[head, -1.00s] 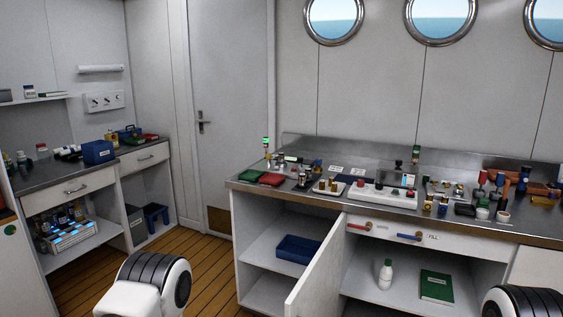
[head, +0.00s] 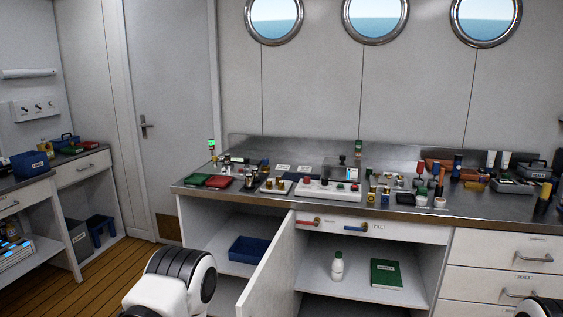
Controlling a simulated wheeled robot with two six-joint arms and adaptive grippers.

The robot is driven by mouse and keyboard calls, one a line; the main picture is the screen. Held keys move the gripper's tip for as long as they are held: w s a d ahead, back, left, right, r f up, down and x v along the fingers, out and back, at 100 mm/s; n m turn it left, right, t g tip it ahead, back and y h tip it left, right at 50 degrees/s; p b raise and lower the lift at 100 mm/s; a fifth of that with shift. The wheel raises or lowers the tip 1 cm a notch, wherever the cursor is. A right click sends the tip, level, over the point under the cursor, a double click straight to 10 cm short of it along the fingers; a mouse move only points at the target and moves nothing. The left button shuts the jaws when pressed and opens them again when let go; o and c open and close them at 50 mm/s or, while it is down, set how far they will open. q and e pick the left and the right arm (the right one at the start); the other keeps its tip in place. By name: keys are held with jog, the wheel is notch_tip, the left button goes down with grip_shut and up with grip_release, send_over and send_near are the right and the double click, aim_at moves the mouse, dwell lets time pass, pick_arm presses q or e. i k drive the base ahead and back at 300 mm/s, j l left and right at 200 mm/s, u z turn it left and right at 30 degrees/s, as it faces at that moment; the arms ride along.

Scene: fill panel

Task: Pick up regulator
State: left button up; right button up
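The steel worktop (head: 240,199) under the portholes carries several small brass, black and coloured fittings. They are too small for me to tell which one is the regulator. Small brass-topped parts (head: 279,186) stand on a tray left of a white panel (head: 315,192) with knobs. More small fittings stand right of the panel. Only white and black links of my arms show at the bottom edge. Neither of my grippers is in view.
A cabinet door (head: 266,283) stands open below the worktop. Inside are a blue bin (head: 249,250), a white bottle (head: 337,267) and a green book (head: 386,274). Drawers (head: 500,248) are at right. A side counter (head: 66,158) is at left. Wooden floor (head: 90,279) shows between.

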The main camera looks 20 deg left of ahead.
aim_at(227, 157)
jog(key=i+j+z, duration=0.1)
jog(key=j+z, duration=0.8)
jog(key=k+j+z, duration=0.1)
jog(key=j+z, duration=0.35)
jog(key=j, duration=0.15)
